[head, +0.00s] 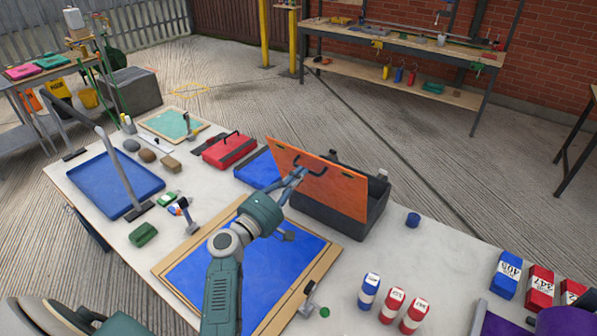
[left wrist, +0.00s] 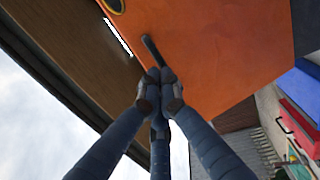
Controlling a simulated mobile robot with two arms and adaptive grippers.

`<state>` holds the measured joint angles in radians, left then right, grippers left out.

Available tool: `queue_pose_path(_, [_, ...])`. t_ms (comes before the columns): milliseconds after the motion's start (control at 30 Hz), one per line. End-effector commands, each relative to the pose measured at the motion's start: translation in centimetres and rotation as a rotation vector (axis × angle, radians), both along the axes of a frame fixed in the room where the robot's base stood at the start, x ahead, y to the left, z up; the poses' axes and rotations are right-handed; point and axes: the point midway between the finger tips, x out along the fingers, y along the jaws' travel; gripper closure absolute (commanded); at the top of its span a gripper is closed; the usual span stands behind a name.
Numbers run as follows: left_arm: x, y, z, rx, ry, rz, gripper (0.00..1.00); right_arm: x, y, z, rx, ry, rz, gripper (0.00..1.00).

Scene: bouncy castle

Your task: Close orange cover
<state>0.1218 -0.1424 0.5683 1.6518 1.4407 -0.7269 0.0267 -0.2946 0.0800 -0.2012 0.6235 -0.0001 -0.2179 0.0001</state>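The orange cover (head: 340,192) stands raised and tilted on a dark grey box (head: 335,221), with the box's inside partly hidden behind it. A black handle (head: 325,164) sits on the cover's near face. My left gripper (head: 299,174) reaches up to this handle from the front. In the left wrist view the orange cover (left wrist: 215,50) fills the top, and the fingers of my left gripper (left wrist: 159,88) are drawn together at the end of the black handle (left wrist: 152,50), seemingly gripping it. My right gripper is not in view.
The box stands on a white table (head: 390,250). A blue panel in a wooden frame (head: 190,272) lies under my left arm. A red toolbox (head: 222,150) is left of the cover. A blue cylinder (head: 413,220) and several labelled cans (head: 391,305) stand to the right.

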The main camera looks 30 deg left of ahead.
Motion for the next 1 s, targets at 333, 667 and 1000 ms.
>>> queue_pose_path(333, [0.1,0.0,0.0,0.0,0.0,0.0,1.0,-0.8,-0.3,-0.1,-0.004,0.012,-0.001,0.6])
queue_pose_path(667, [2.2,-0.3,1.2,0.001,-0.004,-0.002,1.0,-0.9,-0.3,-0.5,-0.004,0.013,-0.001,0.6])
queue_pose_path(1000, [9.1,-1.3,3.5,0.002,-0.005,-0.002,1.0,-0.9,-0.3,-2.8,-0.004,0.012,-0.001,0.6])
